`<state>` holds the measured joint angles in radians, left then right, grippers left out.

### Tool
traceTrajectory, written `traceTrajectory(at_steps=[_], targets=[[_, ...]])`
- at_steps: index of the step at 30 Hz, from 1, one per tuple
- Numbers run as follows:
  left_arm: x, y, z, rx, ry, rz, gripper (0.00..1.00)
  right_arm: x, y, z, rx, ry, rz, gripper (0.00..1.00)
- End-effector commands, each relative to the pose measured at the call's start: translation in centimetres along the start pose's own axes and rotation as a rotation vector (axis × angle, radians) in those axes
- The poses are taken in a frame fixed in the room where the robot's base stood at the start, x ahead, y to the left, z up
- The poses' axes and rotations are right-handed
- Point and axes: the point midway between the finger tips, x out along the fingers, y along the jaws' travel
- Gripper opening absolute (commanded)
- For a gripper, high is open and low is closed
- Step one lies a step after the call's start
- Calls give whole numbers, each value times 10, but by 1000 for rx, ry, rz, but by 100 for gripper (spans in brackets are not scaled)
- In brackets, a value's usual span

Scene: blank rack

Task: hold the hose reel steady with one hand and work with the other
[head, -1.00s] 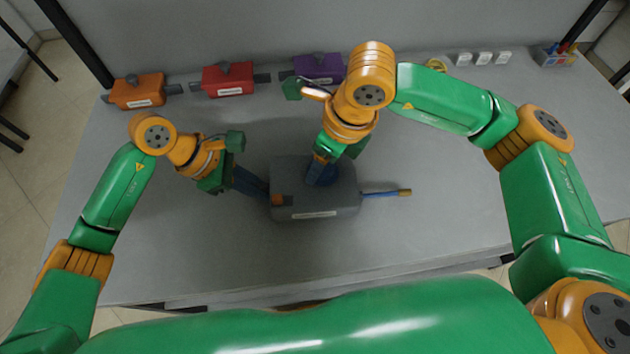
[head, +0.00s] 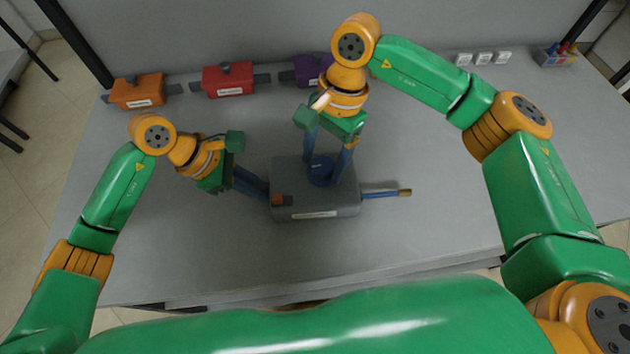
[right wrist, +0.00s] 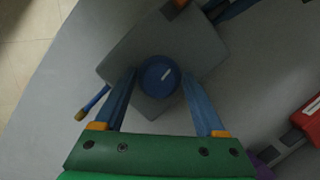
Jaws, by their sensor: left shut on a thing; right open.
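The hose reel is a grey box (head: 345,202) on the table, with a round blue knob (head: 320,172) on top and a small orange block (head: 278,200) at its left. A blue hose (head: 380,194) with a brass-coloured end sticks out to the right. My left gripper (head: 264,188) is shut on the left side of the reel; its fingertips are partly hidden. My right gripper (head: 328,166) is open above the reel, its fingers on either side of the knob. In the right wrist view the knob (right wrist: 158,76) sits between the spread fingers, with visible gaps.
An orange box (head: 137,92), a red box (head: 228,80) and a purple box (head: 311,70) stand along the back of the table. Three small white blocks (head: 483,58) and a bin of coloured items (head: 560,54) are at the back right. The table front is clear.

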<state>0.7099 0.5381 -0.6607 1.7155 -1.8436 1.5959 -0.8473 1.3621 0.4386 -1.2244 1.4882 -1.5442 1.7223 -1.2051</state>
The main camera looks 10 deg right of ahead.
Motion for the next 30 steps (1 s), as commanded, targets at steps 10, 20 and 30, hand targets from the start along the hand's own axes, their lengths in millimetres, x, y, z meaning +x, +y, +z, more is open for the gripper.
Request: traceTrajectory(at_steps=[10, 20, 30], targets=[[0, 0, 0, -1, 1, 0, 0, 0, 0, 0, -30, 1, 7, 37], [0, 0, 0, 0, 1, 0, 0, 0, 1, -1, 302, 2, -80, 7], [0, 0, 0, 0, 0, 0, 0, 0, 0, 0, 1142, 1, -298, 7]])
